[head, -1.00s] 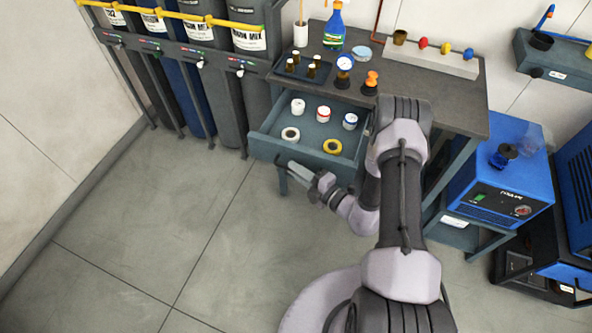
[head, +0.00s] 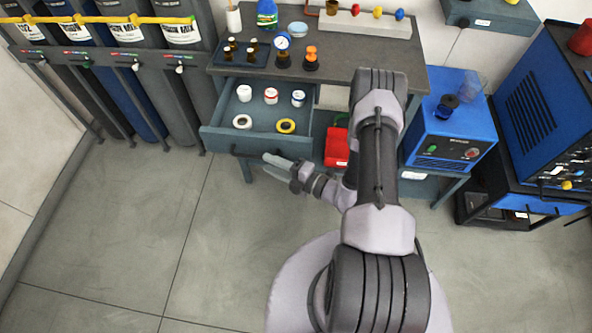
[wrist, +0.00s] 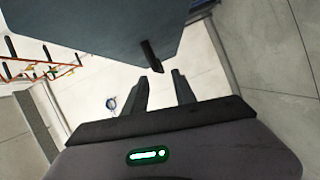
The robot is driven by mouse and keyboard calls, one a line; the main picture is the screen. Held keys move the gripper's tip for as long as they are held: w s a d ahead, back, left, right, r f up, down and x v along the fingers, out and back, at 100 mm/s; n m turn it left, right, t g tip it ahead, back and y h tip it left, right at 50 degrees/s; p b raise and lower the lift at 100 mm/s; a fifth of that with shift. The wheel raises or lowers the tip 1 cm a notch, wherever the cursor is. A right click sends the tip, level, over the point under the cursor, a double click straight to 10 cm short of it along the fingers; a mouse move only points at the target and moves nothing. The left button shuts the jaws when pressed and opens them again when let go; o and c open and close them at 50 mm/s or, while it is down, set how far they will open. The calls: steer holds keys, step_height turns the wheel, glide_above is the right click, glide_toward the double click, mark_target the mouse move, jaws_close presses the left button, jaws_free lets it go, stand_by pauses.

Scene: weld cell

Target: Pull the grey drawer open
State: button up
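The grey drawer (head: 215,139) stands pulled out from under the workbench in the head view, with its contents showing. Its front panel (wrist: 95,25) fills the upper left of the wrist view. A dark handle (wrist: 152,57) sticks out from the panel just beyond the fingertips.
Bottles and a gauge (head: 282,44) stand on the workbench top (head: 345,50). The floor (head: 130,240) in front is clear.

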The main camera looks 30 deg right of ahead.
steer(key=f+p+v, duration=0.1)
steer(key=p+v, duration=0.1)
steer(key=v, duration=0.9)
steer(key=shift+r, duration=0.45)
